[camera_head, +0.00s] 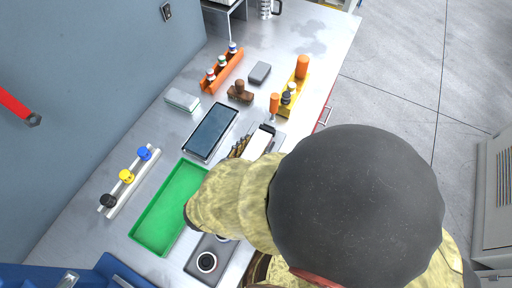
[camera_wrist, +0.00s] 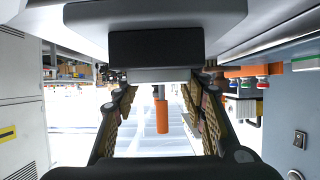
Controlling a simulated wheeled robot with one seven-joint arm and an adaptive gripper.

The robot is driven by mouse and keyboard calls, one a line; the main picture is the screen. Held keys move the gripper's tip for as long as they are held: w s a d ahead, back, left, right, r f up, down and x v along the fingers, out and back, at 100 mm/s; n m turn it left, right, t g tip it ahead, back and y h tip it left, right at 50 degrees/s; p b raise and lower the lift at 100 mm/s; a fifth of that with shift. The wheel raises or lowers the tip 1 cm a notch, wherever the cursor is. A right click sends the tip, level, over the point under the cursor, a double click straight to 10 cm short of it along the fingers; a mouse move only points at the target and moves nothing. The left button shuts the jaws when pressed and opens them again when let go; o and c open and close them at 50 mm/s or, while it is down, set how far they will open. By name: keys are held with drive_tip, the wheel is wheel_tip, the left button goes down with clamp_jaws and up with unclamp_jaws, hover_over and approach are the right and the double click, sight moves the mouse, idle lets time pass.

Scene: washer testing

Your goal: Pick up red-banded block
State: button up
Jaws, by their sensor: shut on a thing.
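My gripper (camera_head: 256,146) is low over the right part of the bench, partly hidden by my own arm. Its patterned fingers show on both sides in the wrist view (camera_wrist: 161,90). The jaws are shut on a pale block (camera_head: 259,142) with a dark end, lying between the fingers in the head view. No red band shows on it, so I cannot confirm that it is the red-banded block. I cannot tell whether it touches the bench.
An orange-handled tool (camera_head: 274,103) stands ahead by a yellow holder (camera_head: 300,80). A dark-screened tray (camera_head: 211,131) and green tray (camera_head: 168,210) lie left. An orange rack (camera_head: 226,72) with bottles and a brown piece (camera_head: 240,93) stand beyond. A wall bounds the left.

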clamp_jaws()
drive_tip(key=shift+r, duration=0.15)
